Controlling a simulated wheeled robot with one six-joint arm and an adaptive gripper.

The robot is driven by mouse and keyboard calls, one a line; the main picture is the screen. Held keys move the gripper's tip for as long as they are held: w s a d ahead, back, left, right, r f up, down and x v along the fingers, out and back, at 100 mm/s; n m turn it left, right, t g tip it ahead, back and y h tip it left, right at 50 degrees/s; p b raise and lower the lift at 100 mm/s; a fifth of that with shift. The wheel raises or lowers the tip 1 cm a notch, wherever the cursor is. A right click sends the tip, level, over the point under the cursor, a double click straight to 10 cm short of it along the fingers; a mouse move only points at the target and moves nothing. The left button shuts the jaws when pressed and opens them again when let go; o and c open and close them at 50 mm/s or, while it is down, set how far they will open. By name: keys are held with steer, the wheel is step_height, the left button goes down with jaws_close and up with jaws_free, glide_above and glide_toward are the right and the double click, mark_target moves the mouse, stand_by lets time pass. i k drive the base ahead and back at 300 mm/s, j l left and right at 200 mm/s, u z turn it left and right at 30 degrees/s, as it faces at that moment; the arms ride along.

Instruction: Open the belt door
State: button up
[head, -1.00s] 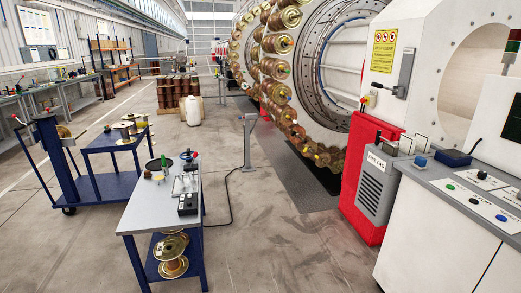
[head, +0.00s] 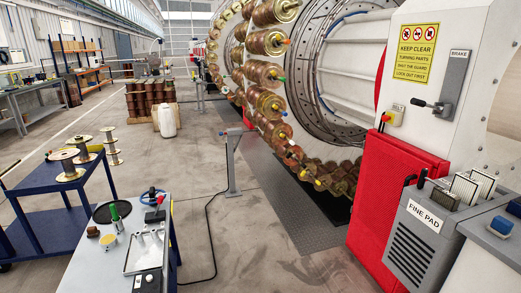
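A red panel (head: 385,185) covers the lower part of the white machine housing (head: 455,135), at the right. It looks closed. It may be the belt door, but no readable label confirms this. A small dark fitting (head: 411,179) shows at its right side, partly in front of the panel; I cannot tell whether it is a handle. The grey unit marked FINE PAD (head: 422,218) hides the panel's lower right. My gripper is not in view.
Copper spools (head: 268,75) ring the carousel. A grey post (head: 233,165) with a cable stands left of the dark floor plate (head: 290,205). Blue tables (head: 60,190) stand left.

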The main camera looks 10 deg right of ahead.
mark_target(386, 168)
steer(key=i+j+z, duration=0.1)
steer(key=i+z, duration=0.3)
steer(key=i+j+z, duration=0.35)
steer(key=i, duration=0.25)
steer(key=i+j+z, duration=0.4)
steer(key=i+j, duration=0.15)
steer(key=i, duration=0.25)
steer(key=i+j+u, duration=0.15)
steer(key=i, duration=0.25)
